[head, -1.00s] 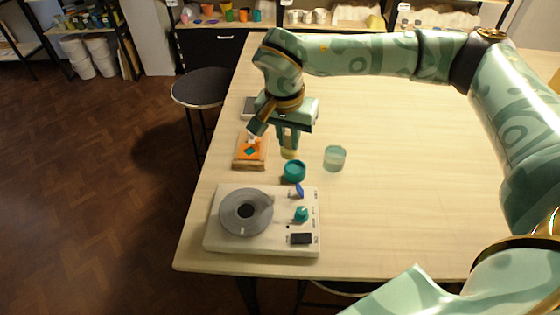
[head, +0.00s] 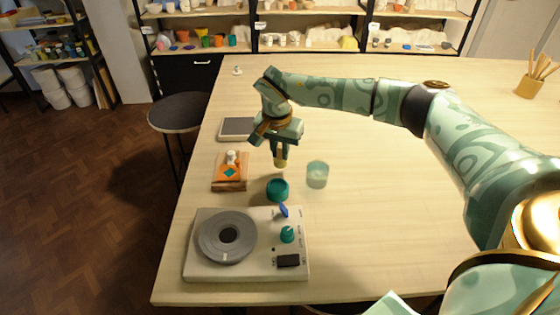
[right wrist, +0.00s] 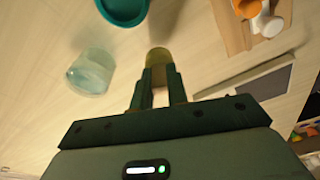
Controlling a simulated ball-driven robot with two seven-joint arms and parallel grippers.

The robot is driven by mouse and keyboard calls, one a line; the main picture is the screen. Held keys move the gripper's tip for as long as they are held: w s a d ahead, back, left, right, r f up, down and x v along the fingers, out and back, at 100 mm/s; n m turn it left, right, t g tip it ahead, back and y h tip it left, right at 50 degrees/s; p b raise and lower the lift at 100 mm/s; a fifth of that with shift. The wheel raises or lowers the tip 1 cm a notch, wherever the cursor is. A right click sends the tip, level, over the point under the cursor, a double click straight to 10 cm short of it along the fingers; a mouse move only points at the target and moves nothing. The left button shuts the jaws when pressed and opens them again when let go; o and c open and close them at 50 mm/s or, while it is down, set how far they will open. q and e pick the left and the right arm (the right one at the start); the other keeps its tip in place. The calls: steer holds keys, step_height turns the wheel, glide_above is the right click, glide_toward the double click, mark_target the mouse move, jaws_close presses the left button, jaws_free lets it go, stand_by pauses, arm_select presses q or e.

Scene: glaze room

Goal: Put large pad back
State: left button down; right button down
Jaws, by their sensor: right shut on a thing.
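My right gripper (head: 280,149) is shut on a small tan-yellow round piece (head: 280,160), which may be the large pad. In the right wrist view the piece (right wrist: 158,57) sticks out beyond the fingertips (right wrist: 160,88), and much of it is hidden between them. The gripper points down and holds it beyond the teal round dish (head: 277,190), apart from it. The dish (right wrist: 123,8) is partly cut off in the right wrist view. A translucent cup (head: 317,174) stands to the right of the gripper. My left gripper is not in view.
A white machine (head: 250,268) with a grey disc (head: 227,236) and teal knob stands at the near left. A wooden block (head: 230,183) with orange and white parts and a grey flat tablet (head: 237,129) lie along the left edge. The table's right side is largely clear.

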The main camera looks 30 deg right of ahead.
mark_target(281, 158)
step_height(281, 158, down, 4)
steer(key=shift+d+r+b, duration=0.15)
steer(key=shift+r+b, duration=0.05)
steer(key=shift+b, duration=0.3)
steer(key=shift+w, duration=0.1)
steer(key=c, duration=1.4)
jaws_free()
steer(key=shift+f, duration=0.1)
steer(key=r+p, duration=0.1)
steer(key=r, duration=0.3)
steer(key=a+r+p, duration=0.1)
steer(key=r, duration=0.3)
steer(key=s+r+p, duration=0.1)
steer(key=r, duration=0.3)
steer(key=shift+a+r, duration=0.1)
steer(key=shift+a, duration=0.1)
